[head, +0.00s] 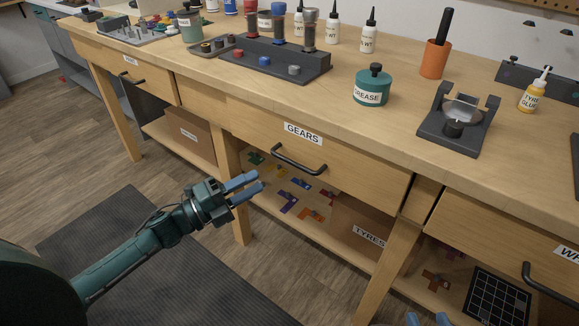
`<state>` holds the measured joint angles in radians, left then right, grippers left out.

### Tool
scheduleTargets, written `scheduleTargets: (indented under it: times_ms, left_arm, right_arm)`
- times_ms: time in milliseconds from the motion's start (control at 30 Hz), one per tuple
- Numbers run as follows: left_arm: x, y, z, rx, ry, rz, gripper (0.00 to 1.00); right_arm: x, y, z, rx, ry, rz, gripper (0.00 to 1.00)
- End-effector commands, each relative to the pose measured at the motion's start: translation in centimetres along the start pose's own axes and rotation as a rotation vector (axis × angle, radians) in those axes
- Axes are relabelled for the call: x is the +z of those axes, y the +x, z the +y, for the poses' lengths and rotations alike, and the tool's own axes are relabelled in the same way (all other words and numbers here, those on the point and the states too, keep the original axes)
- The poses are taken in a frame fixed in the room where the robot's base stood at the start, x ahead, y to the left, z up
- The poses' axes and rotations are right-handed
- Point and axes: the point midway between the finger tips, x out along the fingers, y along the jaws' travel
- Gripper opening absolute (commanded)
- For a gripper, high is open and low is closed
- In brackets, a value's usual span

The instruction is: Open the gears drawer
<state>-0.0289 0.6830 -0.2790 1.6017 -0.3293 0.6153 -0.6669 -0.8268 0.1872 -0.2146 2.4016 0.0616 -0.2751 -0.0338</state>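The gears drawer (365,181) is a wooden front under the workbench, with a white GEARS label (302,133) and a dark curved handle (298,160). It looks shut, about flush with the bench frame. My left gripper (259,181) is left of and below the handle in the picture, its two blue fingers apart with nothing between them. It is not touching the handle. My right gripper (427,320) shows only as two separated blue fingertips at the bottom edge; the rest is out of frame.
The workbench top (330,95) carries a grease pot (371,88), bottles and a dark stand (457,120). Below the drawer, a shelf holds coloured parts and a TYRES box (365,230). Another drawer with a handle (550,285) is at right. A dark mat (150,280) covers the floor.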

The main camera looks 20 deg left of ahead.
Motion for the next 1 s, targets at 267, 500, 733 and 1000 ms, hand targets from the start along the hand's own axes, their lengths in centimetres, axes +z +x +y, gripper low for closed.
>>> scheduleTargets:
  times_ms: [267,500,733,1000]
  left_arm:
    - [0.0,6.1,-0.1,-0.004,-0.002,0.000,0.32]
    - [-0.1,8.9,0.0,-0.001,-0.003,0.000,0.32]
    - [0.0,9.5,0.0,0.001,-0.004,-0.001,0.32]
    - [-0.1,9.4,0.0,0.000,-0.004,-0.001,0.23]
  right_arm:
    - [0.1,0.0,0.0,0.000,-0.001,-0.001,0.36]
    - [0.1,0.1,0.0,-0.001,-0.002,-0.002,0.36]
    - [0.2,0.1,0.0,-0.001,-0.003,-0.003,0.36]
    - [0.2,0.1,0.0,-0.001,-0.002,-0.004,0.36]
